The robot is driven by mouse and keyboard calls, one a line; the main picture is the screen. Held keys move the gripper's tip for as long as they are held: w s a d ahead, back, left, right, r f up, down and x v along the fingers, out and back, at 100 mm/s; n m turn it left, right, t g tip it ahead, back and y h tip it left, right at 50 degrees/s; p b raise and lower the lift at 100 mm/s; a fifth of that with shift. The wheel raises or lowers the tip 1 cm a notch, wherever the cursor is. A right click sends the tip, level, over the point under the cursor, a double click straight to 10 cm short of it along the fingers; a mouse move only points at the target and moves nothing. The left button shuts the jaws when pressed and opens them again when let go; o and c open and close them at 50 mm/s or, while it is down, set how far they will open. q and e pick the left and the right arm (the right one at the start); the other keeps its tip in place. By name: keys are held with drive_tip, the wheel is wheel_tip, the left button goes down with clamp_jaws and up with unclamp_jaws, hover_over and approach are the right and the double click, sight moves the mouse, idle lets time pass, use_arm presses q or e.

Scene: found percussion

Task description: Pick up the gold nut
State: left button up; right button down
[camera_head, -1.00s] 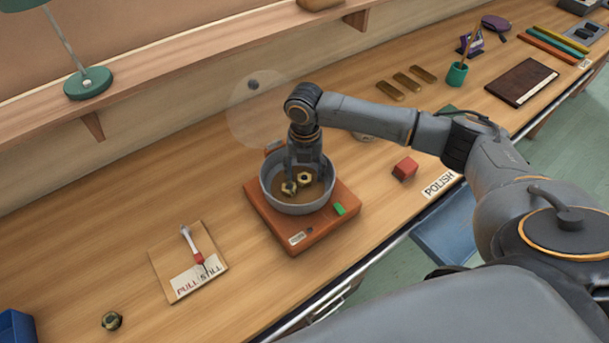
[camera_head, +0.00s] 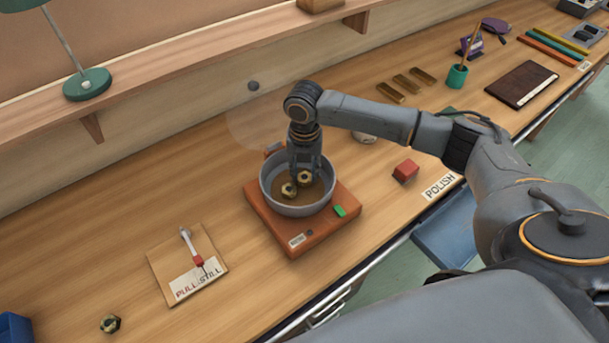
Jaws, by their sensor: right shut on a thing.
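Two gold nuts are in the grey round bowl (camera_head: 328,200) on the orange-brown base. One gold nut (camera_head: 305,177) is toward the right, the other gold nut (camera_head: 289,190) is nearer and to the left. My right gripper (camera_head: 299,184) reaches straight down into the bowl, its fingertips at the nuts. It is shut on a gold nut; which of the two is hard to tell, as the fingers are small and partly overlap them. Another nut (camera_head: 110,323), dark and gold, lies on the bench at the lower left. My left gripper is out of view.
The orange-brown base (camera_head: 294,242) carries a green button (camera_head: 339,210). A red block (camera_head: 405,170) is to its right. A board with a lever (camera_head: 190,274) lies to the left. A shelf (camera_head: 180,85) runs behind, with a green lamp foot (camera_head: 87,83).

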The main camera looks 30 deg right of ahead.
wheel_tip(320, 180, up, 2)
drive_tip(key=shift+s+a+r+b, duration=0.1)
drive_tip(key=shift+a+r+b, duration=0.1)
drive_tip(key=shift+b, duration=0.35)
drive_tip(key=s+a+r+b, duration=0.3)
drive_tip(key=s+a+r, duration=0.3)
drive_tip(key=s+r, duration=0.3)
drive_tip(key=s, duration=0.3)
drive_tip(key=shift+a+r, duration=0.35)
